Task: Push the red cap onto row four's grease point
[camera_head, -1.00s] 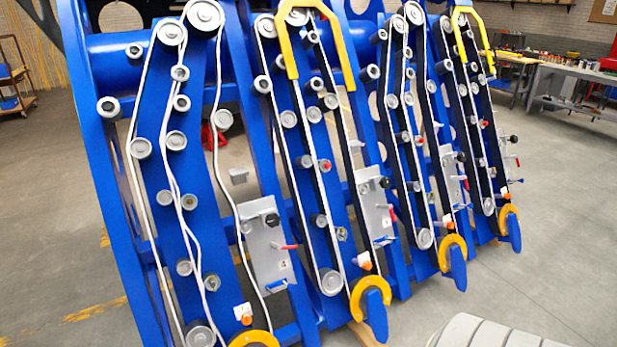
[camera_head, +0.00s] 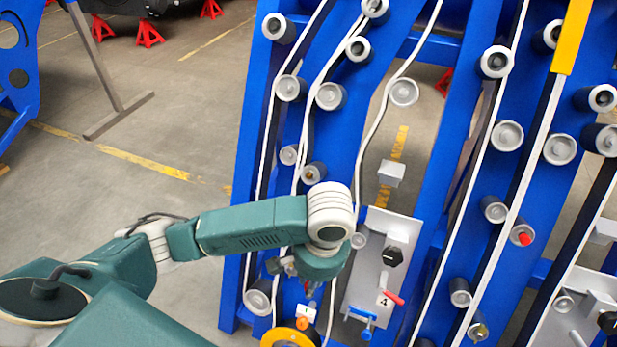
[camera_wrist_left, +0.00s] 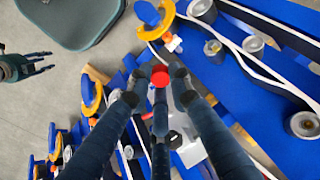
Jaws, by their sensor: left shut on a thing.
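My left gripper (camera_head: 318,290) is in front of the nearest row, low down, with its fingers mostly hidden by my wrist in the head view. In the left wrist view its fingers (camera_wrist_left: 160,85) are shut on the red cap (camera_wrist_left: 160,76), seen end-on at the fingertips. The cap appears apart from any roller, though depth is hard to judge. A roller with a brass-coloured centre (camera_head: 313,173) is on the nearest row; I cannot tell which grease point is row four's. My right gripper (camera_wrist_left: 40,64) shows at the left of the wrist view, fingers spread, empty.
White belts run along the blue rows. A roller with a red centre (camera_head: 522,236) is further right. Open floor lies at left.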

